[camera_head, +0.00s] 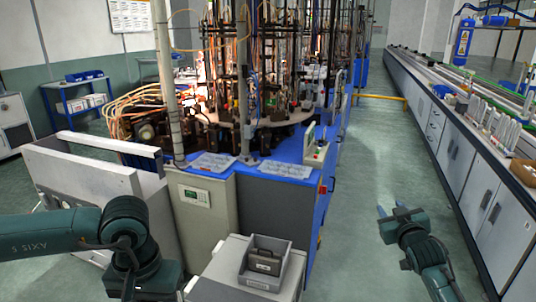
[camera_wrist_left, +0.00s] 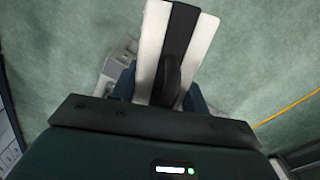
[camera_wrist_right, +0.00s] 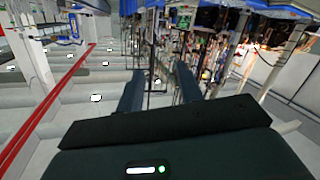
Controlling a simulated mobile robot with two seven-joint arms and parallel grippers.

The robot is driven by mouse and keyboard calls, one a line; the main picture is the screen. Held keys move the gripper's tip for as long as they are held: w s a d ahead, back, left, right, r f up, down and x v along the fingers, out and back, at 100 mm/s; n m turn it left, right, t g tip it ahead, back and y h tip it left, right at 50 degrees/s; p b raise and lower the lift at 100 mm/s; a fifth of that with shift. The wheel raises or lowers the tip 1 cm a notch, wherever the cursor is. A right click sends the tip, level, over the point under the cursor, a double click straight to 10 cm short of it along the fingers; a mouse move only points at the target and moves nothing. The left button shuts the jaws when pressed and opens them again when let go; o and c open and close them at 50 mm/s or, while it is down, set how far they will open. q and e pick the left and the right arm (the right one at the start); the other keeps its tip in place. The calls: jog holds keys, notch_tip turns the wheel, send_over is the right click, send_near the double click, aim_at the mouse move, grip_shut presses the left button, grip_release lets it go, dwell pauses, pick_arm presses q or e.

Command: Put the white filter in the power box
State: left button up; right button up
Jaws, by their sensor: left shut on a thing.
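My left gripper (camera_wrist_left: 160,90) is shut on the white filter (camera_wrist_left: 150,45), a white slab with a black stripe and a dark handle. Green floor shows beyond the filter in the left wrist view. In the head view my left arm reaches in at the lower left, and its fingertips do not show clearly. My right gripper (camera_head: 395,212) is open and empty above the aisle floor; it also shows open in the right wrist view (camera_wrist_right: 158,90). I cannot tell for sure which thing is the power box; a pale open-topped box (camera_head: 60,176) stands at the left, beyond my left arm.
A grey bin (camera_head: 247,279) holding a dark handled block (camera_head: 265,258) stands on a pale cabinet (camera_head: 215,290) at bottom centre. The large machine with a blue-edged table (camera_head: 285,170) fills the middle. A long bench (camera_head: 480,195) lines the right; the aisle floor between is clear.

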jog(key=s+a+f+g+y, duration=0.2)
jog(key=s+a+f, duration=0.4)
jog(key=s+f, duration=0.35)
jog(key=s+a+f+g+y, duration=0.1)
jog(key=s+a+f, duration=0.2)
jog(key=s, duration=0.6)
jog(key=s+a+f+g, duration=0.1)
jog(key=s+a+f, duration=0.3)
jog(key=s, duration=0.5)
jog(key=s+a+f+g+y, duration=0.1)
jog(key=s+a+f, duration=0.3)
jog(key=s, duration=0.5)
jog(key=shift+a+g+y, duration=0.3)
jog(key=shift+a+g, duration=0.1)
jog(key=shift+a, duration=0.25)
